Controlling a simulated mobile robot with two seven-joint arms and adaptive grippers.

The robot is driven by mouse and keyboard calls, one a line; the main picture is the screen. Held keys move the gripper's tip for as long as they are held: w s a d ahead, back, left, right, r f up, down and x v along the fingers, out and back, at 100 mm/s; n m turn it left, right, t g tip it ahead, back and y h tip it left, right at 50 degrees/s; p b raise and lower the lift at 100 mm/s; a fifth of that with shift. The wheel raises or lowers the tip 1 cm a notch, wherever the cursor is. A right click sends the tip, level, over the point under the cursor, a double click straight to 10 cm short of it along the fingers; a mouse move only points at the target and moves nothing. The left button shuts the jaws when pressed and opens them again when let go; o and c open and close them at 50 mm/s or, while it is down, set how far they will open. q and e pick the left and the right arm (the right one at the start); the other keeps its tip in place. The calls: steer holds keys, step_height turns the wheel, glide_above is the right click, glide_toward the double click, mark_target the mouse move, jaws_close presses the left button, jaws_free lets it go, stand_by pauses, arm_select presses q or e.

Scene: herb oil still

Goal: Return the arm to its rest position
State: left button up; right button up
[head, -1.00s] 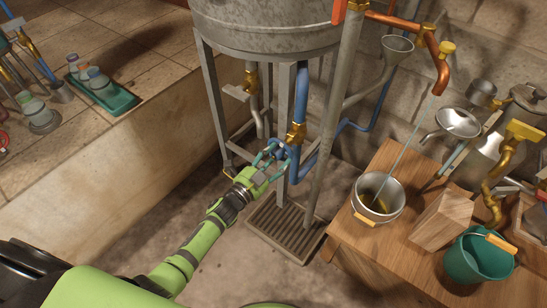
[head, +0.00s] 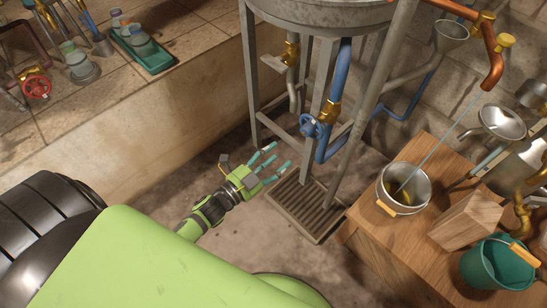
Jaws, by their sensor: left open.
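My left gripper (head: 268,163) is green with teal fingers. It is open and empty, above the floor near the tank stand. The blue valve wheel (head: 312,126) on the blue pipe is up and to the right of the fingers, with a visible gap between them. My right gripper is not in view.
A floor grate (head: 303,208) lies below the metal tank (head: 320,12) and its legs. A wooden bench at right holds a steel bucket (head: 404,188), a wood block (head: 473,218) and a green bucket (head: 498,264). A tiled ledge with a green tray (head: 143,55) is at upper left.

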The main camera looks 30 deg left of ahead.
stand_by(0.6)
arm_select(q)
steer(key=s+a+f+n+g+y+p, duration=0.2)
steer(key=s+f+n+g+y+p, duration=0.15)
steer(key=s+f, duration=0.45)
steer(key=s+a+f+n+g+y+p, duration=0.15)
steer(key=s+f+n+g+p, duration=0.35)
steer(key=f, duration=0.5)
steer(key=s+f+n+g+p, duration=0.2)
steer(key=s+f+g, duration=0.1)
steer(key=s, duration=0.9)
steer(key=s+d+f+n+g+y+p, duration=0.1)
steer(key=s+f+n+g+p, duration=0.1)
steer(key=s, duration=1)
steer(key=shift+f+n+g+p, duration=0.3)
steer(key=shift+f+n+g, duration=0.25)
steer(key=shift+g, duration=0.7)
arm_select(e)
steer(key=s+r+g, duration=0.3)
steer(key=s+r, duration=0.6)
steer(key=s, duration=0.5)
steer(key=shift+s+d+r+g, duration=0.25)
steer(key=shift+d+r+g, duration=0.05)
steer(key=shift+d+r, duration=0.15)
arm_select(q)
steer(key=shift+w+r, duration=0.1)
